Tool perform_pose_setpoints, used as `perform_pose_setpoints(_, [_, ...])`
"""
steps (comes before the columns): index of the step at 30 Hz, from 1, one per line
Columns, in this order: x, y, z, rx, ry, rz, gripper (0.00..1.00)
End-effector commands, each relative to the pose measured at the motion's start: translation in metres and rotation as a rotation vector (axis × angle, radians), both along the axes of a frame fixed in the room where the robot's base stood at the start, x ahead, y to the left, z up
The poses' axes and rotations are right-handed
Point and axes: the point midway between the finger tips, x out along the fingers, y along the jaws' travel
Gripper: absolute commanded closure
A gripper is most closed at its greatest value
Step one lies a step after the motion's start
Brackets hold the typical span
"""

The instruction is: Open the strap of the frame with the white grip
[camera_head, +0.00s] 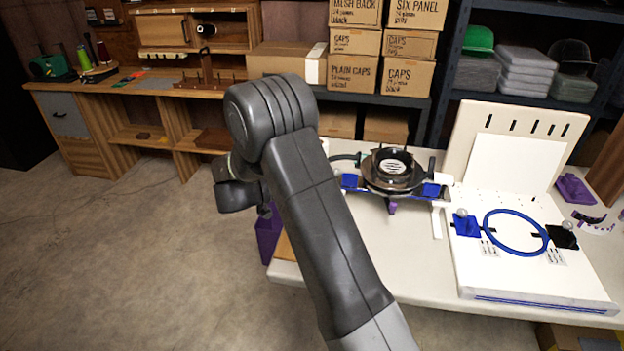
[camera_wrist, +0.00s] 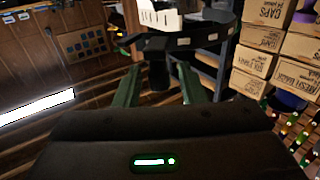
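A dark round cap frame (camera_head: 392,172) with a white disc in its middle sits on a blue-ended holder at the table's left side. A purple grip (camera_head: 392,207) hangs below it, and a white upright piece (camera_head: 437,218) stands just to its right; I cannot tell whether this is the white grip. In the wrist view, a dark curved band (camera_wrist: 195,40) with pale marks crosses the top, with a dark stub (camera_wrist: 158,72) below it. My gripper (camera_wrist: 160,78) has its green fingers apart on either side of the stub, with gaps visible. The strap is not clearly distinguishable.
A white board (camera_head: 530,250) with a blue hoop (camera_head: 515,232) lies at the table's right. A purple bin (camera_head: 268,235) is beside the table's left edge. Shelves with cap boxes (camera_head: 354,72) stand behind. The floor at left is clear.

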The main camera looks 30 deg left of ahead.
Motion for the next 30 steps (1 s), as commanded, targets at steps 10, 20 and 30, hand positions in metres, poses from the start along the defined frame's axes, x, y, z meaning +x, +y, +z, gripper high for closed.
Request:
perform_pose_setpoints(10, [-0.003, 0.002, 0.000, 0.000, 0.000, 0.001, 0.62])
perform_pose_setpoints(20, [-0.051, 0.039, -0.001, 0.001, -0.001, 0.005, 0.62])
perform_pose_setpoints(30, [-0.102, 0.076, -0.001, 0.000, 0.000, 0.001, 0.62])
